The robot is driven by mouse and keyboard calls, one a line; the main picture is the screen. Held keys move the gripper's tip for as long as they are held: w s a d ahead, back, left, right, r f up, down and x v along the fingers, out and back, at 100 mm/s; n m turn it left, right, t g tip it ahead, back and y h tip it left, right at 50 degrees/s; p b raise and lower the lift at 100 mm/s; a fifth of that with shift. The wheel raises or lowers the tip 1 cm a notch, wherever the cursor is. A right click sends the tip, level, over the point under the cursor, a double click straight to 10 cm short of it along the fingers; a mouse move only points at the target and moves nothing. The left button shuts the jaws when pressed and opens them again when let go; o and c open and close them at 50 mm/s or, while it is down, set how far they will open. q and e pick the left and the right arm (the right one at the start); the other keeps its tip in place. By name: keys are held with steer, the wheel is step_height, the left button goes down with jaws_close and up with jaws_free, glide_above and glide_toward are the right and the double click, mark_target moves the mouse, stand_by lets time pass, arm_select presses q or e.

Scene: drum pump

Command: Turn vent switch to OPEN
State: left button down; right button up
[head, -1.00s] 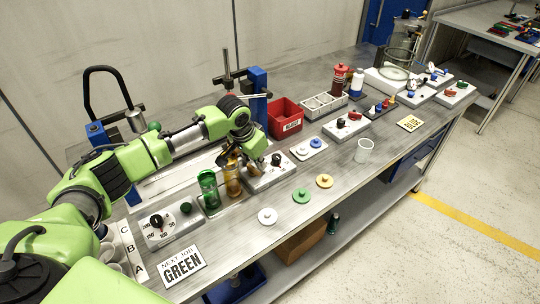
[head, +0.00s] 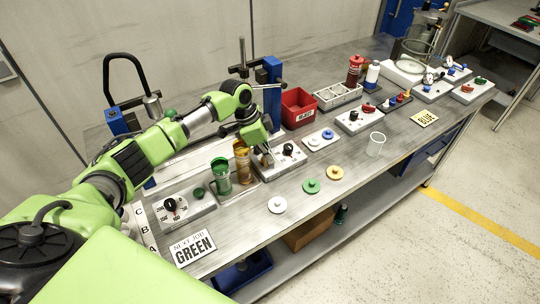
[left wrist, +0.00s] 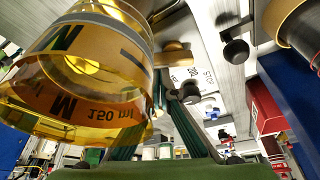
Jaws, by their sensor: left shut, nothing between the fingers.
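My left gripper (head: 266,160) is shut and empty, low over the left part of a white control box (head: 287,165) on the workbench. This box carries a black knob (head: 288,149) on its right part. The gripper hides the box's left part, and I cannot read which control is the vent switch. In the left wrist view, the shut fingertips (left wrist: 168,88) are close to a tan lever-like knob (left wrist: 173,54) and a dark round knob (left wrist: 188,92) beside printed labels on a white panel; contact cannot be told. My right gripper is out of view.
An amber cup (head: 242,163) and a green cup (head: 220,177) stand just left of the gripper; the amber one looms large in the wrist view (left wrist: 95,60). A red bin (head: 299,108) and blue post (head: 272,85) stand behind. Coloured discs (head: 311,186) lie in front.

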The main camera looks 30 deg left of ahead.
arm_select(q)
steer(key=shift+a, duration=0.1)
steer(key=shift+w+a+b, duration=0.4)
steer(key=shift+w+b, duration=0.1)
steer(key=shift+w, duration=0.15)
